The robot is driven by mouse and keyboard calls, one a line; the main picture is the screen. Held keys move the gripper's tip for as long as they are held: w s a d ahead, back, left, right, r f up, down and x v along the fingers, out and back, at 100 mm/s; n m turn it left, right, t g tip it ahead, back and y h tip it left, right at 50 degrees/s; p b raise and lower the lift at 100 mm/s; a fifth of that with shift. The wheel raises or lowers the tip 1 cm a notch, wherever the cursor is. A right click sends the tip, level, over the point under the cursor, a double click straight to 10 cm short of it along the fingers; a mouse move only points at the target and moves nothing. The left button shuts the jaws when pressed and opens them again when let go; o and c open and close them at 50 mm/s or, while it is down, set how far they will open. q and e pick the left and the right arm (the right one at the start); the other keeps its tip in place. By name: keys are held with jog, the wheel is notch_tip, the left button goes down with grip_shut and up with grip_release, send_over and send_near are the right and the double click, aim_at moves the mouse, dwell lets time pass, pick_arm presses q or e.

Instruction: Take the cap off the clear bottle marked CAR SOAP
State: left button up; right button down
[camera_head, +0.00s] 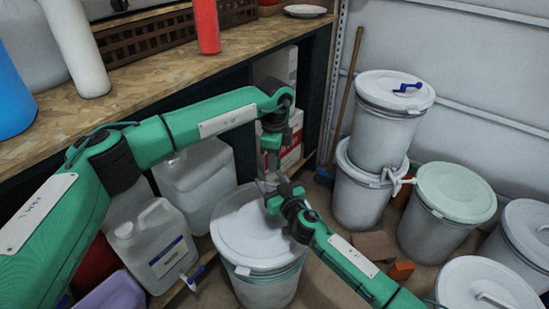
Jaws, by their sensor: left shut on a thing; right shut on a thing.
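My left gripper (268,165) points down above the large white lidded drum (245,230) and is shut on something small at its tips. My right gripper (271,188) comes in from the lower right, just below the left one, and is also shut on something. A small, pale, see-through shape (262,184), apparently the clear bottle, shows between the two grippers. They hide most of it. No CAR SOAP lettering can be read on it. Its cap cannot be made out clearly, and I cannot tell whether cap and bottle are touching or apart.
A wooden shelf (150,70) with a red bottle (206,25) and a white cylinder (77,50) runs along the upper left. White jugs (155,250) stand below it. Stacked drums (388,125) and a green-lidded drum (455,195) stand at right. Wooden blocks (375,246) lie on the floor.

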pick_arm(q)
jog(key=shift+r, duration=0.2)
jog(key=shift+r, duration=0.9)
jog(key=shift+r, duration=2)
pick_arm(e)
jog(key=shift+c, duration=1.9)
grip_release()
